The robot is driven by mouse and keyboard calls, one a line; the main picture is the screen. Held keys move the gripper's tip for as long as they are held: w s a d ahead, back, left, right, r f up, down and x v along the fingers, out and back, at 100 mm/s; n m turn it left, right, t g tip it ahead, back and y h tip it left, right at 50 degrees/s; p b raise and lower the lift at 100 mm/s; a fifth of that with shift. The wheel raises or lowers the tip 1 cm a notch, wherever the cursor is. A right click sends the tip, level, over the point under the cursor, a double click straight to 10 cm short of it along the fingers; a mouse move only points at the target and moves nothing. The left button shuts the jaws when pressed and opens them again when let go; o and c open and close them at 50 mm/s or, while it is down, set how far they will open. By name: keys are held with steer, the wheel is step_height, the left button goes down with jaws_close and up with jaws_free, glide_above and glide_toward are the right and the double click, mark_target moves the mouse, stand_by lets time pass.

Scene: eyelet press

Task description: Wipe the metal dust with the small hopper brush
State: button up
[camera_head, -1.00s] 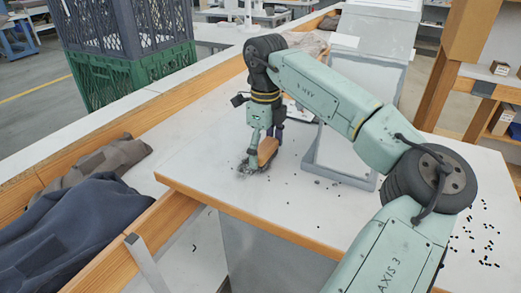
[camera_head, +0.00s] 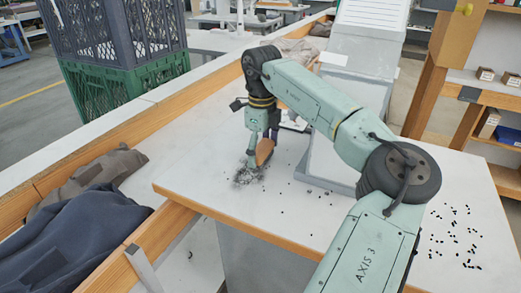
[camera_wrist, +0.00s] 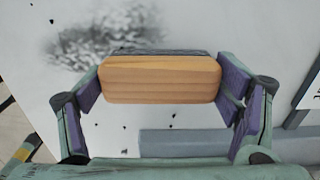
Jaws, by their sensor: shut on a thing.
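In the wrist view, my gripper (camera_wrist: 160,88) is shut on the small hopper brush (camera_wrist: 160,78), its purple-padded fingers at both ends of the wooden block. A thin strip of dark bristles shows along the block's far edge. The metal dust (camera_wrist: 100,40) is a grey smear on the white table top, just beyond the brush and to its left. In the head view, the brush (camera_head: 265,151) is tilted in my gripper (camera_head: 262,150), close over the table. The dust (camera_head: 247,174) lies just left of and below it. Whether the bristles touch the table is hidden.
The white table (camera_head: 245,205) has a wooden front edge. A grey machine housing (camera_head: 335,155) stands right of the brush. Black bits (camera_head: 460,235) are scattered at the right. Dark cloths (camera_head: 75,235) and stacked crates (camera_head: 125,70) are at the left.

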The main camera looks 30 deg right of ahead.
mark_target(243, 183)
steer(key=shift+w+d, duration=0.15)
steer(key=shift+w, duration=0.15)
steer(key=shift+s+a+f+b, duration=0.35)
steer(key=shift+a+f+b, duration=0.1)
steer(key=shift+f+b, duration=0.1)
steer(key=shift+s+a, duration=0.2)
steer(key=shift+s, duration=0.05)
steer(key=shift+c, duration=0.5)
steer(key=shift+s+a+r+b, duration=0.1)
steer(key=shift+s+a+b, duration=0.3)
steer(key=shift+s+a, duration=0.35)
steer(key=shift+s+a+f+b, duration=0.1)
steer(key=shift+s+a+b, duration=0.3)
steer(key=shift+a, duration=0.6)
steer(key=shift+s+a+r+b, duration=0.1)
steer(key=shift+s+a+b, duration=0.25)
steer(key=shift+s+a, duration=0.4)
steer(key=shift+s+a+r+b, duration=0.15)
steer(key=shift+s+a, duration=0.1)
steer(key=shift+a, duration=0.2)
steer(key=shift+s+a+r+b, duration=0.15)
steer(key=shift+s+a, duration=0.1)
steer(key=shift+a, duration=0.2)
